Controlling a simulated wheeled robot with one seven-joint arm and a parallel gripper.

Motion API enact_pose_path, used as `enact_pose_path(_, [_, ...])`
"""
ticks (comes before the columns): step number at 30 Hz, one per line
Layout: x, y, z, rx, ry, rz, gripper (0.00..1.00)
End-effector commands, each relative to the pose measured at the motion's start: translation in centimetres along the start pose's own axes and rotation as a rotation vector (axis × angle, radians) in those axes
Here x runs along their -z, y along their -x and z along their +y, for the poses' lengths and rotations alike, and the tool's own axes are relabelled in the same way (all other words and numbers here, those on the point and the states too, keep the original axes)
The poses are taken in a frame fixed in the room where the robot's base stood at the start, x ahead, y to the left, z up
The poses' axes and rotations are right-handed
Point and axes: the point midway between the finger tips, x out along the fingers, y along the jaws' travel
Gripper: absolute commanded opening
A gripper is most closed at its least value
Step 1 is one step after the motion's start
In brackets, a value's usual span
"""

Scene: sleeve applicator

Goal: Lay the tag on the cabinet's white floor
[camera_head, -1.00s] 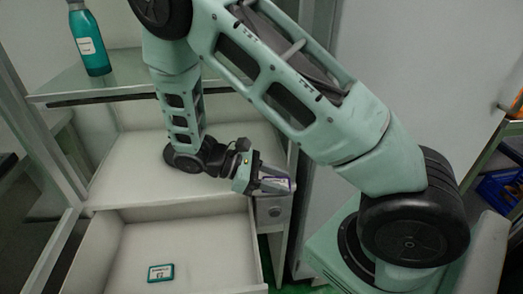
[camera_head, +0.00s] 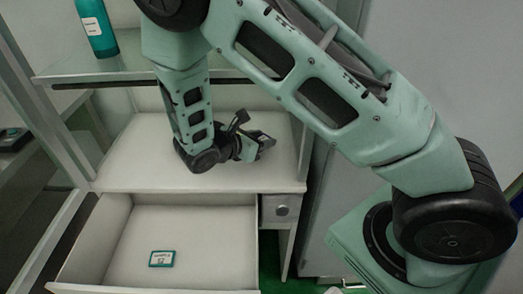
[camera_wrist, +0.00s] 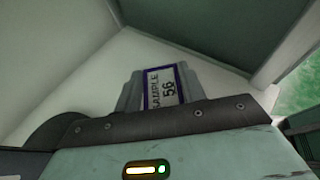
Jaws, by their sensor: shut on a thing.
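A white tag with a purple border, reading SAMPLE 56 (camera_wrist: 162,88), is in my gripper (camera_wrist: 161,76) in the wrist view. The two grey fingers are shut on its sides. In the head view my gripper (camera_head: 266,144) is low over the right part of the cabinet's white floor (camera_head: 130,167), pointing right. I cannot make out the tag there, nor tell whether it touches the floor. The white floor also fills the background behind the tag in the wrist view (camera_wrist: 85,80).
An open white drawer (camera_head: 112,248) below the floor holds a teal-edged tag (camera_head: 162,258). A glass shelf (camera_head: 125,66) above carries a teal bottle (camera_head: 96,28). The floor's left and front parts are clear. A drawer with a round knob (camera_head: 281,210) is at right.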

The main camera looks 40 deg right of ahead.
Motion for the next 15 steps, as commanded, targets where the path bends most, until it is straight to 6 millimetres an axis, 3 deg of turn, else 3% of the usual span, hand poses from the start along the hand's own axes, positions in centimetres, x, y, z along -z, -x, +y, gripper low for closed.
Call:
enact_pose_path(9, [3.3, -1.5, -0.1, 0.003, 0.000, -0.002, 0.18])
enact_pose_path(15, [3.6, -1.5, 0.0, 0.002, -0.002, 0.000, 0.18])
